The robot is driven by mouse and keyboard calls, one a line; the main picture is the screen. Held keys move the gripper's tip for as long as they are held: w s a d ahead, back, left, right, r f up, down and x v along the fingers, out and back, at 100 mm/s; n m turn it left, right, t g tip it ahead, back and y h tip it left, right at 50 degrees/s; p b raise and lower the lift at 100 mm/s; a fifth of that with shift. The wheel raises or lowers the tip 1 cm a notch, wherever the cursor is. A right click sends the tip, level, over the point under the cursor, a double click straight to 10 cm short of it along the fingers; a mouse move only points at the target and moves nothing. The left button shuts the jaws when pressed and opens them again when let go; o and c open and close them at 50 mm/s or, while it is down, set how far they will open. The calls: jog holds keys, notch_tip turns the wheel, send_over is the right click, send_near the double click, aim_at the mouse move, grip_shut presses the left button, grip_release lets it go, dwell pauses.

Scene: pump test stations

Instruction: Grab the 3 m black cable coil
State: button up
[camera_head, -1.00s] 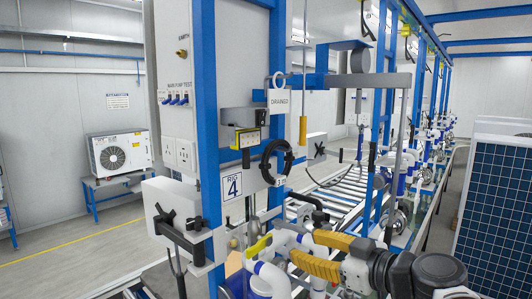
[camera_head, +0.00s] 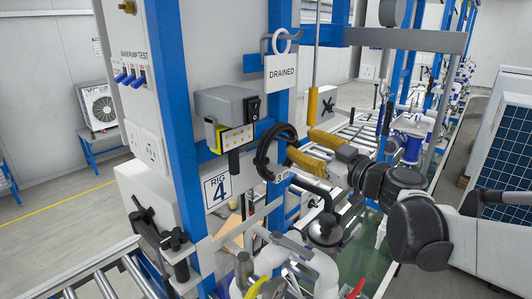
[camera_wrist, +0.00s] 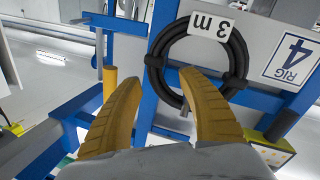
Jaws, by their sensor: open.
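The black cable coil (camera_head: 266,155) hangs on the blue post of rig 4, with a white "3 m" tag (camera_head: 281,175). In the wrist view the coil (camera_wrist: 239,55) is a ring of several turns with its tag (camera_wrist: 208,25) at the top, upside down. My gripper (camera_head: 297,147) is just right of the coil in the head view.
A "RIG 4" sign (camera_head: 217,190) is left of the coil. A grey switch box (camera_head: 227,105) and a yellow work light (camera_head: 234,136) sit above it. A "DRAINED" tag (camera_head: 281,72) hangs higher up. Pipes and a pump (camera_head: 325,230) stand below.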

aim_at(292, 136)
jog(key=p+x, duration=0.1)
jog(key=x, duration=0.4)
jog(key=shift+d, duration=0.1)
jog(key=shift+s+r, duration=0.15)
jog(key=shift+c, duration=0.8)
grip_shut()
jog(key=shift+r, duration=0.1)
